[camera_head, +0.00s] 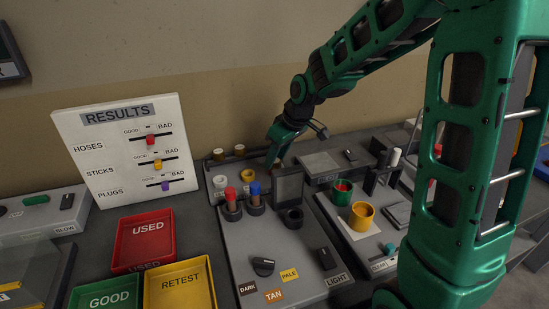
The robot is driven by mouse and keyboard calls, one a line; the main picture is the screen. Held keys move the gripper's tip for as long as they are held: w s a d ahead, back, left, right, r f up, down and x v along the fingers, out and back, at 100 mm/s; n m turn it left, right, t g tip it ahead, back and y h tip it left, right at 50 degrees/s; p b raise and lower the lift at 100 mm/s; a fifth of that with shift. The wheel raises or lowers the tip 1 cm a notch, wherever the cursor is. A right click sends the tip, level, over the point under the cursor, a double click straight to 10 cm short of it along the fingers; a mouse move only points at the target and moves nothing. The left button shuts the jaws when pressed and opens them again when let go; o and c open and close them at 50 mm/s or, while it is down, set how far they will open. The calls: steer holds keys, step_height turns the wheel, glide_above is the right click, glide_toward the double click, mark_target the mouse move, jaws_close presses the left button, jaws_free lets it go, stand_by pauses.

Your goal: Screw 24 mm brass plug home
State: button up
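My gripper (276,160) is at the end of the green arm and points down at the right end of a low grey rack (211,169), behind the dark upright panel. Its fingertips are small and partly hidden, so I cannot tell whether they are open or shut. A small brownish spot shows at the fingertips; I cannot tell if it is the brass plug. The rack carries two brown-topped white pieces (239,150), a white ring (220,181) and a yellow ring (247,175). No 24 mm plug can be picked out for certain.
A dark upright panel (289,185) stands close in front of the gripper, beside red-capped (231,194) and blue-capped (255,189) tubes. Green (342,192) and yellow (362,216) cups stand right. USED (147,228), GOOD (108,299) and RETEST (181,280) trays lie left, below the results board (122,170).

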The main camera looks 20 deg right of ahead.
jaws_close()
steer(key=m+h, duration=0.1)
steer(key=m, duration=0.3)
steer(key=shift+m+t+h, duration=0.3)
steer(key=shift+t+h, duration=0.1)
steer(key=shift+m+h, duration=0.5)
steer(key=shift+m, duration=0.9)
steer(key=o, duration=0.6)
jaws_free()
steer(key=shift+c, duration=0.2)
steer(key=d+v, duration=0.1)
steer(key=v, duration=1)
steer(key=s+d+f+m+g, duration=0.2)
steer(key=s+d+m+g, duration=0.1)
steer(key=s+d, duration=1.1)
steer(key=s+d+f+m, duration=0.1)
steer(key=s+f, duration=0.1)
steer(key=s, duration=0.6)
steer(key=s+d+f+m+g, duration=0.1)
steer(key=s, duration=0.7)
steer(key=shift+s+d+f+g+y, duration=0.3)
steer(key=shift+s+d+f+y, duration=0.05)
steer(key=shift+s+y, duration=0.05)
